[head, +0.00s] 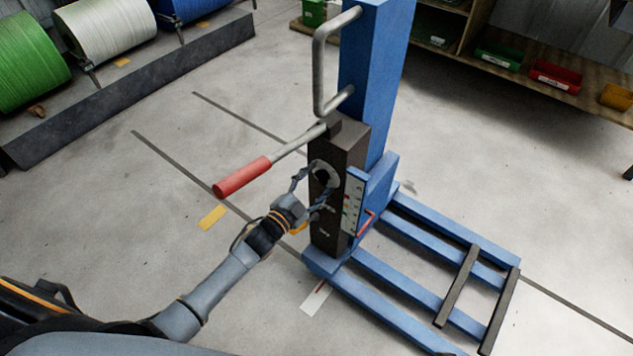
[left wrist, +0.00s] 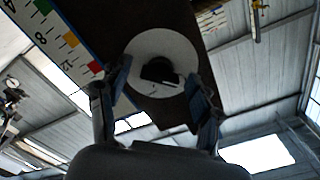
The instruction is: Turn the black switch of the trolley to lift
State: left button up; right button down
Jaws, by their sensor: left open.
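The blue trolley (head: 372,90) stands upright on the floor, with a dark box (head: 330,222) on its near side. A light round disc (head: 332,168) on that box shows partly behind my left gripper (head: 315,190). In the left wrist view the disc (left wrist: 181,51) is white, with the black switch (left wrist: 158,70) at its middle. The left gripper (left wrist: 160,108) is open. Its two fingers stand on either side of the switch, with space between; I cannot tell whether either touches it. The words on the box are too small to read. My right gripper is not in view.
A lever with a red grip (head: 242,177) sticks out left, above my left arm. A grey handle (head: 320,65) stands above it. A coloured scale (head: 352,200) lies right of the disc. Blue forks (head: 400,300) extend right. Spools (head: 105,30) stand at back left. The floor between is clear.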

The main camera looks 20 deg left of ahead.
pick_arm(q)
jog(key=v, duration=1.2)
dwell(0.3)
